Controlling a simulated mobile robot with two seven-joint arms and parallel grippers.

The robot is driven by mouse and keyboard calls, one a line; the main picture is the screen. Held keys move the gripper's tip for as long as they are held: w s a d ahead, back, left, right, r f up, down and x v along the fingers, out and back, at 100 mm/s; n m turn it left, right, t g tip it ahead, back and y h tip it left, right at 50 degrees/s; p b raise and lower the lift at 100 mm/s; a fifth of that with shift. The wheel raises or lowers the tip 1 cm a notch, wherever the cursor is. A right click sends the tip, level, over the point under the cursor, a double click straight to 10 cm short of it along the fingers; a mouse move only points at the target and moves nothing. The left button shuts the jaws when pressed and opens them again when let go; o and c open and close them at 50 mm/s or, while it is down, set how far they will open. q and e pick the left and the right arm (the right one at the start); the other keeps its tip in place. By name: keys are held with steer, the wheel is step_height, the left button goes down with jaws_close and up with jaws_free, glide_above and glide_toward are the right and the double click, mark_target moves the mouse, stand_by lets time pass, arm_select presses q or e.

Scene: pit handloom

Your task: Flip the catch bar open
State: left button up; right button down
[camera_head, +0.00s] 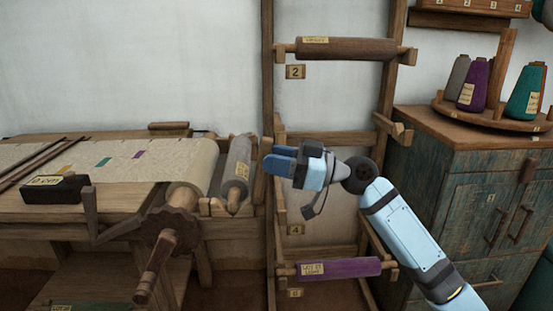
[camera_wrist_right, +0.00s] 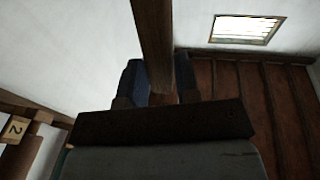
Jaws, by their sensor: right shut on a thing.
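My right gripper (camera_head: 278,161) is at the wooden rack, level with its middle and just right of the grey roller. Its blue fingers point left. In the right wrist view my right gripper (camera_wrist_right: 160,80) has a dark wooden bar (camera_wrist_right: 152,40) between its fingers and is shut on it. The bar runs up out of the picture. In the head view the fingers hide most of what they hold, so I cannot tell for sure that this is the catch bar. My left gripper is not in view.
The grey roller (camera_head: 237,168) lies close left of my fingers, at the loom's end. The loom (camera_head: 110,215) has a toothed wheel (camera_head: 172,229) and crank. Rack rollers hang above (camera_head: 345,48) and below (camera_head: 338,268). A cabinet (camera_head: 470,190) with yarn cones stands right.

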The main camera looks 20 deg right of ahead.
steer(key=shift+a+f, duration=0.15)
steer(key=shift+f, duration=0.35)
steer(key=c, duration=0.9)
jaws_free()
steer(key=shift+w, duration=0.1)
arm_select(q)
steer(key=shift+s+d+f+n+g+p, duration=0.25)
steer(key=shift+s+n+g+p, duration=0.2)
steer(key=shift+p, duration=0.35)
arm_select(e)
steer(key=v, duration=1.4)
steer(key=shift+r, duration=0.3)
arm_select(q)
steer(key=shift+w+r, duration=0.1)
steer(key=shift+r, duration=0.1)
arm_select(e)
steer(key=shift+w, duration=0.1)
